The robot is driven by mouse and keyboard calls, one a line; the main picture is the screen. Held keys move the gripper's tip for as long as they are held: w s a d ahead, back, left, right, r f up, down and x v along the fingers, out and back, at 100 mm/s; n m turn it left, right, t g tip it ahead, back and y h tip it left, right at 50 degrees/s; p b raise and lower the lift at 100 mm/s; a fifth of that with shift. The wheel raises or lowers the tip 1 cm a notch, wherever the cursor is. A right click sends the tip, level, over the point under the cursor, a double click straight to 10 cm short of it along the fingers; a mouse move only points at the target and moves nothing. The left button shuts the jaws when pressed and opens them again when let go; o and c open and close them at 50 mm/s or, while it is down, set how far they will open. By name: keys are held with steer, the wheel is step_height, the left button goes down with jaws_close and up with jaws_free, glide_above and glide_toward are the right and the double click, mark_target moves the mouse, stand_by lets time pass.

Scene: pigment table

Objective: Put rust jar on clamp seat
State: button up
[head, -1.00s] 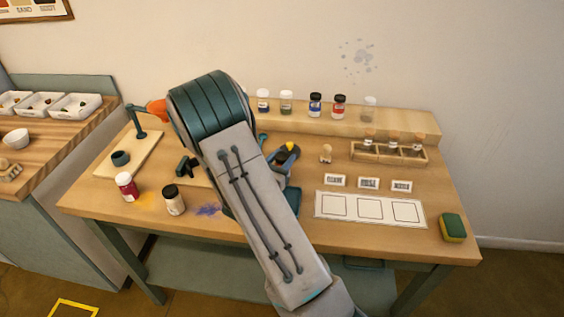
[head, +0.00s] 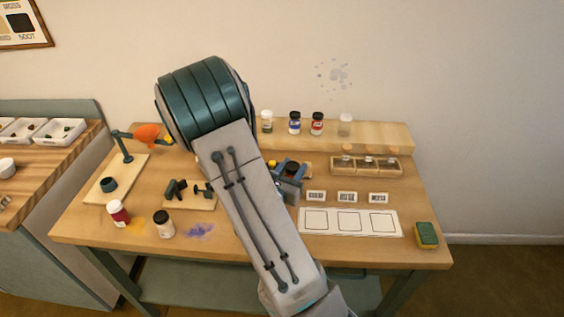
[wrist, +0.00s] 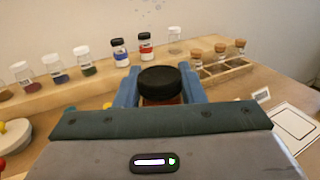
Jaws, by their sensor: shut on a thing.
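My gripper (head: 289,181) is shut on the rust jar, a small jar with a black lid (head: 292,167). In the wrist view the jar (wrist: 161,86) stands upright between the two blue fingers, with a reddish-brown strip of its body showing below the lid. The rest of its body is hidden by my gripper. The likely clamp seat is a small wooden board (head: 189,204) with dark clamp parts (head: 176,188), left of my arm in the head view. My gripper is well to the right of it. My arm hides part of the table between them.
A lamp stand (head: 126,147) is at left. Several jars line the back shelf (head: 375,134). A corked-vial rack (head: 366,168), labels and a white card (head: 350,222) lie at right.

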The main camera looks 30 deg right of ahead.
steer(key=shift+s+r+p, duration=0.1)
steer(key=shift+r+p, duration=0.4)
steer(key=shift+p, duration=0.7)
steer(key=shift+s+d+r+p, duration=0.2)
steer(key=shift+s+p, duration=0.15)
steer(key=shift+p, duration=0.85)
steer(key=shift+s+p, duration=0.2)
steer(key=shift+p, duration=0.6)
steer(key=shift+s+d+p, duration=0.1)
steer(key=shift+s+p, duration=0.05)
steer(key=shift+p, duration=0.2)
